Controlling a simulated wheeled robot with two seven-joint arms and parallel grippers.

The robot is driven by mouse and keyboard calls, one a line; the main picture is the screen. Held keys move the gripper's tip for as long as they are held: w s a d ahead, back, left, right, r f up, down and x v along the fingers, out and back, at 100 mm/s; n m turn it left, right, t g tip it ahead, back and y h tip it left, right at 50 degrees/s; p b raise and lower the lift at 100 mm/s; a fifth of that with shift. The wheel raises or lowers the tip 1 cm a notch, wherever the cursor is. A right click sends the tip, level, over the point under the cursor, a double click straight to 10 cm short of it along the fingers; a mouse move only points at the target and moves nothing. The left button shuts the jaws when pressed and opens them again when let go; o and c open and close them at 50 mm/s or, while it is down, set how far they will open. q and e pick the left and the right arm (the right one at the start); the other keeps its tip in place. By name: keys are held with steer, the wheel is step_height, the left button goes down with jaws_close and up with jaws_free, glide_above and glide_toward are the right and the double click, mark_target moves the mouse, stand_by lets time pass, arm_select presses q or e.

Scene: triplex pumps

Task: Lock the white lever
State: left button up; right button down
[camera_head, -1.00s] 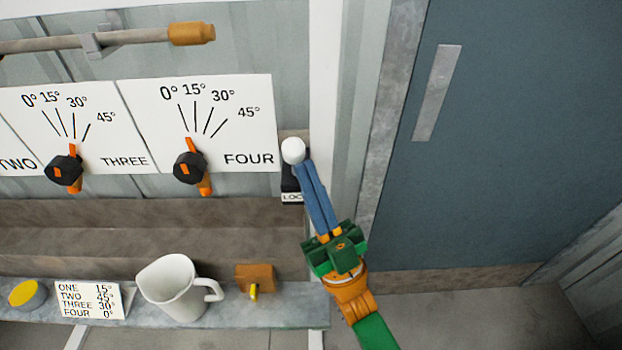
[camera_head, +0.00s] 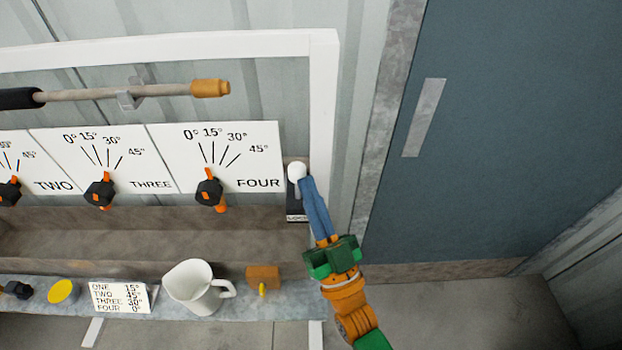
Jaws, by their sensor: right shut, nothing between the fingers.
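The white lever has a round white knob (camera_head: 296,171) on a short pale stem. It stands at a black plate (camera_head: 296,208) with a partly covered label reading "LOC", just right of the FOUR dial panel. My right gripper (camera_head: 306,184) comes up from below right. Its blue fingers are closed together with nothing between them, and their tips are beside the right side of the knob, touching it or nearly so. The fingers hide part of the plate. My left gripper is not in view.
Dial panels with black and orange knobs (camera_head: 208,192) line the wall to the left. Below, a shelf (camera_head: 235,305) holds a white pitcher (camera_head: 195,287), an angle card (camera_head: 120,297), a yellow-topped can (camera_head: 62,291) and an orange-brown block (camera_head: 262,278). A blue-grey door (camera_head: 500,150) is at right.

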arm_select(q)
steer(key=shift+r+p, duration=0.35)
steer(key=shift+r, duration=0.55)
arm_select(e)
steer(key=shift+w+r+h, duration=0.3)
steer(key=shift+w, duration=0.6)
